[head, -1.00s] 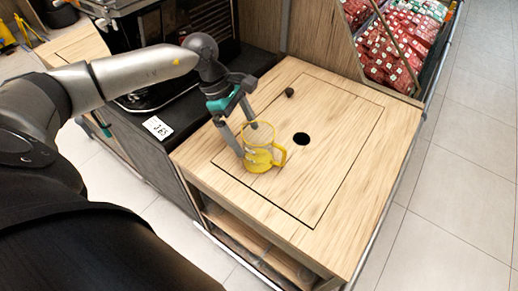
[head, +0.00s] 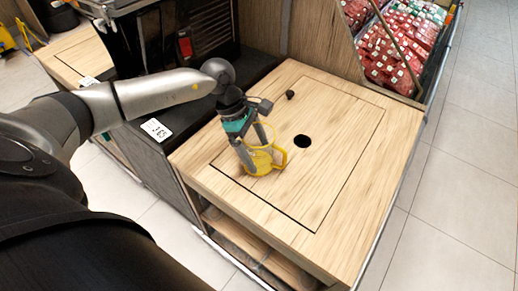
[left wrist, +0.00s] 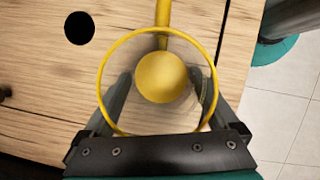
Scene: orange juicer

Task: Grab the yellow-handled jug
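The clear jug with yellow rim, base and handle (head: 262,161) stands upright on the wooden counter, its handle to the right in the head view. In the left wrist view I look down into the jug (left wrist: 161,37); its round yellow bottom shows in the middle and its handle points up. My left gripper (head: 257,160) is low over the jug, fingers apart. In the left wrist view the fingertips (left wrist: 163,82) lie on opposite sides of the yellow bottom, within the rim's outline. I cannot tell whether they touch the wall. My right gripper is not in view.
The wooden counter (head: 340,170) has a round black hole (head: 301,141) right of the jug and a small dark knob (head: 290,95) behind it. A dark ledge with a price card (head: 156,129) lies left. A bin of red packets (head: 400,55) stands at the back right.

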